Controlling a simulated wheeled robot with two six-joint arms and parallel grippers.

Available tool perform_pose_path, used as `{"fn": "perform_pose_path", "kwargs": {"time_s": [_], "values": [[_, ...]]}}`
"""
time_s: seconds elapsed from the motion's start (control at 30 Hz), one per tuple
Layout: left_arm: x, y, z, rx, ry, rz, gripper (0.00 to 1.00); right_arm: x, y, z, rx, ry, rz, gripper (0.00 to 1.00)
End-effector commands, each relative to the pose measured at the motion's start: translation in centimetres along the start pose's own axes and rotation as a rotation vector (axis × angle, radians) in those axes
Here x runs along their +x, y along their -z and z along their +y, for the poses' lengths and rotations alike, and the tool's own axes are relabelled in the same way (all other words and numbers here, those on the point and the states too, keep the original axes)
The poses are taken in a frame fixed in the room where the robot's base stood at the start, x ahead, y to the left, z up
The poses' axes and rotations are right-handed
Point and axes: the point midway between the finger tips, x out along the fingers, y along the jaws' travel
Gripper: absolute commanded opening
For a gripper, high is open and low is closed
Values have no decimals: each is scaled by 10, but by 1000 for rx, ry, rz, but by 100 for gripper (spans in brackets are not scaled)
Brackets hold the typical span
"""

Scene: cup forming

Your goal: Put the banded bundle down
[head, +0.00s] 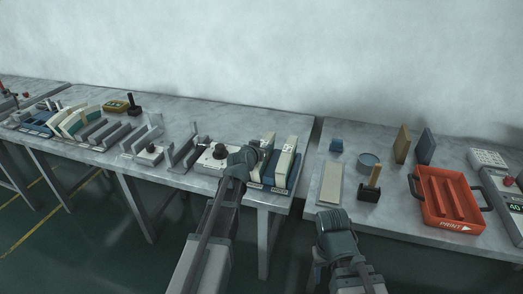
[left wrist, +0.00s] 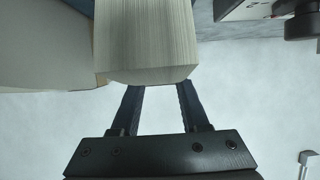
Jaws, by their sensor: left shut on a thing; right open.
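My left gripper (head: 258,158) is shut on a bundle of thin pale sheets, at the front of the middle table. In the left wrist view the bundle (left wrist: 147,40) fills the space between the two fingers (left wrist: 155,100). In the head view it appears to be the upright cream bundle (head: 268,142), partly hidden by my gripper. A second cream bundle (head: 284,165) stands right beside it on a blue tray with labels (head: 275,189). I cannot tell whether the held bundle touches the tray. My right gripper (head: 336,220) is open and empty, near the right table's front edge.
A white box with a dark knob (head: 215,158) stands left of my left gripper. Grey metal holders (head: 185,152) stand further left. A gap separates the tables.

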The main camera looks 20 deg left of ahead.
Motion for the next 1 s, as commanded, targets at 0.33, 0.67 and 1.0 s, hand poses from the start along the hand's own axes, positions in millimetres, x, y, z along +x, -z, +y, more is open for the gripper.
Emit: {"fn": "perform_pose_path", "kwargs": {"time_s": [0.33,0.67,1.0], "values": [[1,-2,0,0,0,0,63,2,0,0,0,0,0,50],[1,-2,0,0,0,0,75,2,0,0,0,0,0,50],[-20,2,0,-1,0,0,75,-10,-1,1,0,0,0,50]]}}
